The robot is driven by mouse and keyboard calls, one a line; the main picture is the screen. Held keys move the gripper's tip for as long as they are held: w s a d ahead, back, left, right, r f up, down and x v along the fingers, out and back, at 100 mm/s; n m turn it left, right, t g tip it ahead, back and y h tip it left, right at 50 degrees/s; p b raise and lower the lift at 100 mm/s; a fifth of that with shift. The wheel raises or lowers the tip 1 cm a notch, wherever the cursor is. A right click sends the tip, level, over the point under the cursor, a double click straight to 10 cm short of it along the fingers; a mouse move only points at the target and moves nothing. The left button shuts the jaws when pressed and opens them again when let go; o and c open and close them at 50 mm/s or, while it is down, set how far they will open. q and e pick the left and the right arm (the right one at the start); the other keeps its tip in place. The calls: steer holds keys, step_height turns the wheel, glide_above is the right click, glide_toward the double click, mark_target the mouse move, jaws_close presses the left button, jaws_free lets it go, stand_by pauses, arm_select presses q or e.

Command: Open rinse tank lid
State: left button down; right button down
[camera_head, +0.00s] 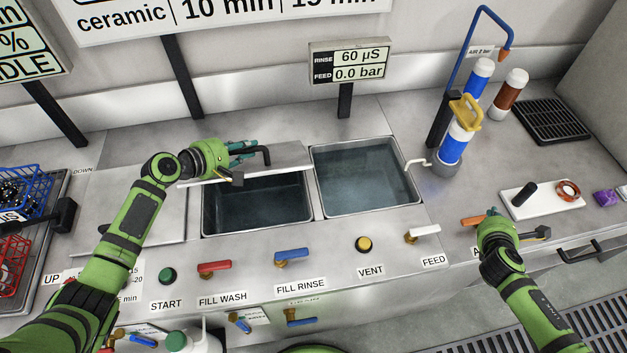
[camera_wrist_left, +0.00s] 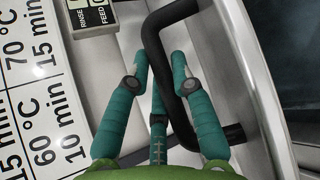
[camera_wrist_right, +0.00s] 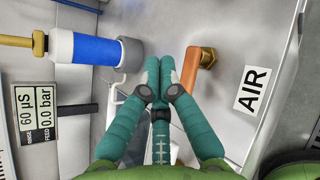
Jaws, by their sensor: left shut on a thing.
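A grey metal lid (camera_head: 285,157) with a black bar handle (camera_head: 264,151) is over the back part of the left tank (camera_head: 258,205). Its front edge looks raised, and dark water shows below it. My left gripper (camera_head: 243,151) is shut on this handle; in the left wrist view the handle (camera_wrist_left: 165,75) passes between the teal fingers. The right tank (camera_head: 366,178) is uncovered and holds clear water. Which one is the rinse tank, I cannot tell for sure. My right gripper (camera_head: 491,217) is shut and empty, close beside the orange AIR lever (camera_wrist_right: 196,82).
A red lever (camera_head: 214,267), a blue lever (camera_head: 292,254) and a white lever (camera_head: 425,230) line the front of the bench. A blue and white cylinder (camera_head: 459,138) stands right of the tanks. Blue (camera_head: 25,190) and red baskets (camera_head: 12,262) are at the far left.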

arm_select(q)
steer(key=shift+w+r, duration=0.1)
steer(key=shift+r, duration=0.1)
arm_select(e)
steer(key=s+a+r+n+t+y, duration=0.1)
steer(key=s+a+r+n+y, duration=0.2)
steer(key=a, duration=1.1)
steer(key=a+n+t+y, duration=0.15)
steer(key=a+n, duration=0.35)
steer(key=a, duration=0.9)
steer(key=s+a+r+n+y, duration=0.2)
steer(key=a+n+y, duration=0.25)
steer(key=a, duration=0.95)
arm_select(q)
steer(key=shift+f, duration=0.1)
arm_select(e)
steer(key=w+a, duration=0.2)
steer(key=w, duration=0.9)
steer(key=shift+a+f+h, duration=0.15)
steer(key=shift+f+h, duration=0.05)
steer(key=shift+h, duration=0.2)
arm_select(q)
steer(key=shift+f, duration=0.1)
